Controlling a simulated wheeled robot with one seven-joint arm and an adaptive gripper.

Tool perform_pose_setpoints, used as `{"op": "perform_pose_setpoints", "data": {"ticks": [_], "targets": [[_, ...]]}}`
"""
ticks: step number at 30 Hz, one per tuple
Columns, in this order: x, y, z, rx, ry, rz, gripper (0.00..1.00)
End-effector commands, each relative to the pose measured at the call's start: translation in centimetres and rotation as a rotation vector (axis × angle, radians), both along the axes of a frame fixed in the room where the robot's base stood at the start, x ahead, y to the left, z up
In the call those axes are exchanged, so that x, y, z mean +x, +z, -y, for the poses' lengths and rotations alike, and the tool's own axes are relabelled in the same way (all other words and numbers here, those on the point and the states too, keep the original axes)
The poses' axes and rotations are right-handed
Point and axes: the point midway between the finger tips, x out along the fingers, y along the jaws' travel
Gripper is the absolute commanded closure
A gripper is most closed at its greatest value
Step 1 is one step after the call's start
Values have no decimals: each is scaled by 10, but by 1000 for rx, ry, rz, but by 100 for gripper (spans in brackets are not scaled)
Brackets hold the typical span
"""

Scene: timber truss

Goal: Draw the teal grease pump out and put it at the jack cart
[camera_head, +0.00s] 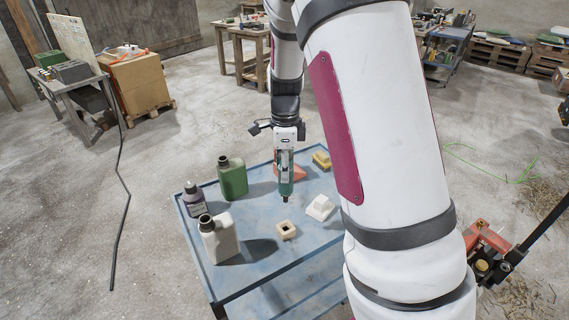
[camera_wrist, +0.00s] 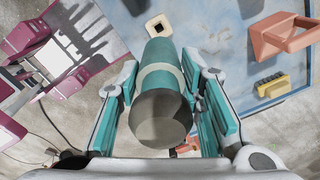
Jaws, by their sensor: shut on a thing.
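The teal grease pump (camera_head: 286,184) hangs upright in my gripper (camera_head: 285,165), its dark narrow tip pointing down over a blue-topped table or cart (camera_head: 241,279). In the wrist view the pump (camera_wrist: 161,55) lies between the two teal-padded fingers, its dark round end toward the camera. My gripper is shut on the pump. A cream block with a square hole (camera_head: 286,230) stands on the blue top, below and apart from the tip; it also shows in the wrist view (camera_wrist: 158,26). A red-orange jack-like machine (camera_head: 487,240) stands at the right, partly behind my arm.
The blue top holds a green can (camera_head: 232,178), a grey-white jug (camera_head: 219,239), a dark bottle (camera_head: 194,200), a white block (camera_head: 320,207), an orange piece (camera_wrist: 285,38) and a yellow brush (camera_head: 321,160). A green cord (camera_head: 480,165) lies on otherwise open floor at right.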

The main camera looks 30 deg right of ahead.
Motion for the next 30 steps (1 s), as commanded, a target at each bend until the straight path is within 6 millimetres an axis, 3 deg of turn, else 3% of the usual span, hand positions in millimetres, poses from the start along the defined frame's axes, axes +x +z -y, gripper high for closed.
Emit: {"op": "perform_pose_setpoints", "data": {"ticks": [30], "targets": [[1, -92, 0, 1, 0, -2, 100]]}}
